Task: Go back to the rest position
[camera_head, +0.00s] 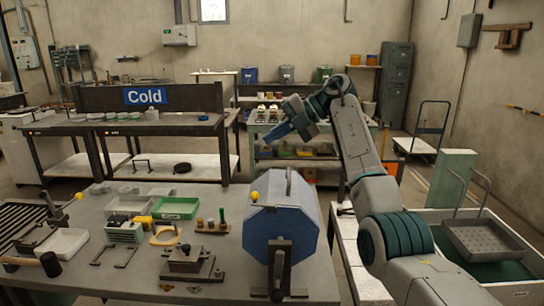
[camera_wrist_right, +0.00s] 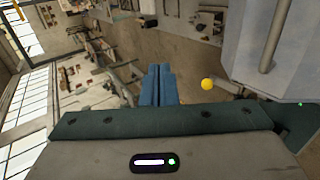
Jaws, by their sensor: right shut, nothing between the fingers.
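My right gripper (camera_head: 277,133) is raised above the table at the end of my bent right arm, with its blue fingers pointing down and left. In the right wrist view its two blue fingers (camera_wrist_right: 157,86) lie side by side and closed, with nothing between them. The gripper is above and behind the blue-grey drum (camera_head: 283,215), apart from it. The drum's yellow knob (camera_head: 255,196) also shows in the right wrist view (camera_wrist_right: 207,84), right of the fingers. My left gripper is in neither view.
A grey perforated tray (camera_head: 484,240) stands at the right. A bench with a "Cold" sign (camera_head: 145,96) stands at the back left.

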